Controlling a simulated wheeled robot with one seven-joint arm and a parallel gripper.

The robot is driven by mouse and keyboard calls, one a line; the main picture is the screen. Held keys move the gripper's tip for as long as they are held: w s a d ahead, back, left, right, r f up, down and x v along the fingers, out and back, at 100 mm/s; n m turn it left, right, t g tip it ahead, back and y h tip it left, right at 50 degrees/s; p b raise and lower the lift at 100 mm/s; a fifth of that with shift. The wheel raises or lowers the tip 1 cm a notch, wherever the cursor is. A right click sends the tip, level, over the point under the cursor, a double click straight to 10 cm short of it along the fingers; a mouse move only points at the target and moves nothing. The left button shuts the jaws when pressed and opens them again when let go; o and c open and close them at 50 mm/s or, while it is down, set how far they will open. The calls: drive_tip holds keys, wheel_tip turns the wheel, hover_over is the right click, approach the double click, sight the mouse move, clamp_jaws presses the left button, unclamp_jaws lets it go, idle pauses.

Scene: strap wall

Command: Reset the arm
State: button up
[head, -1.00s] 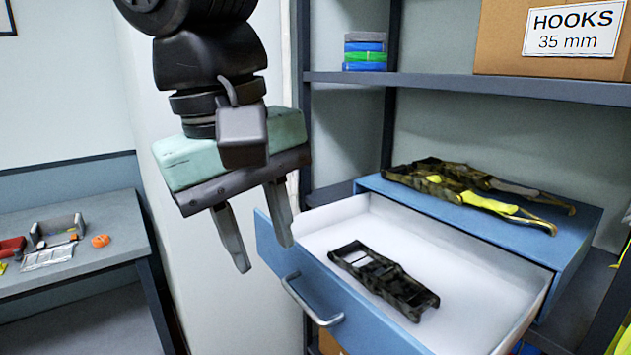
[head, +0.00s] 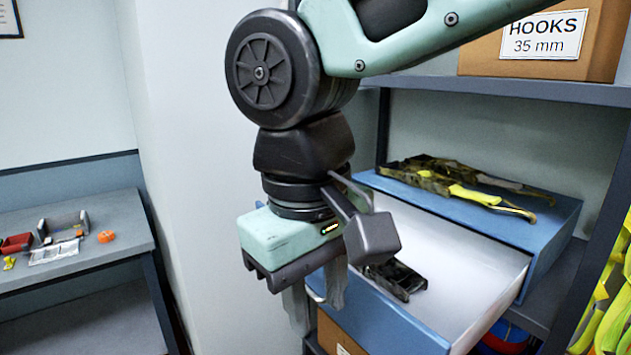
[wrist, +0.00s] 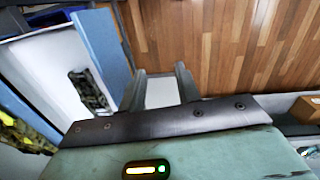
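My gripper (head: 316,298) hangs fingers-down in front of the open drawer in the head view, partly covering it. The blue drawer (head: 376,318) is pulled out and has a white inside. A camouflage buckle (head: 400,279) lies in the drawer, partly hidden by my arm; it also shows in the wrist view (wrist: 88,92), left of the fingers.
Camouflage and yellow straps (head: 462,183) lie on top of the drawer cabinet. A cardboard box labelled HOOKS (head: 480,55) stands on the shelf above. A grey table (head: 100,262) with a few small things stands at left. Yellow straps (head: 605,310) hang at right.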

drive_tip(key=s+d+f, duration=0.3)
drive_tip(key=d+f, duration=0.3)
drive_tip(key=d, duration=0.1)
drive_tip(key=s+d+f+y, duration=0.1)
drive_tip(key=s+d+f, duration=0.2)
drive_tip(key=d+f, duration=0.3)
drive_tip(key=shift+d, duration=0.5)
